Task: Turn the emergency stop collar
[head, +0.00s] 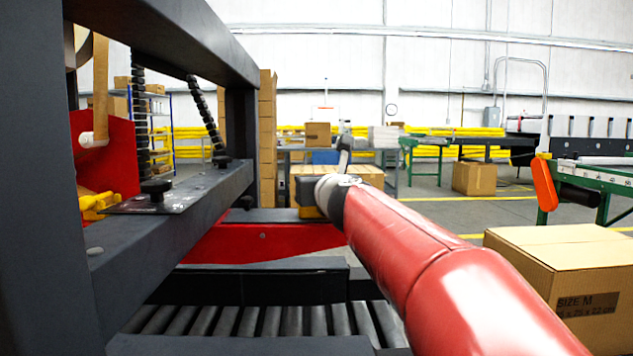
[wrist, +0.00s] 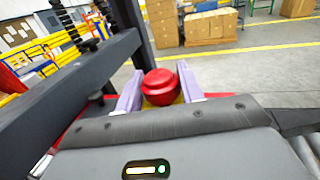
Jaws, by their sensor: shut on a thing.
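The emergency stop is a round red knob (wrist: 160,86) with a wider collar below its top, and a bit of yellow shows beneath it in the wrist view. My gripper (wrist: 159,90) has one pale purple finger on each side of the collar and is shut on it. In the head view my red arm reaches forward from the lower right, and my gripper (head: 312,192) is at the dark machine's far end. A small yellow patch shows just under it there. The red knob itself is hidden in the head view.
The dark machine frame (head: 160,215) with an upright post and upper beam stands close on the left. Rollers (head: 265,321) run below my arm. A cardboard box (head: 560,265) stands at the right. Open floor lies beyond.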

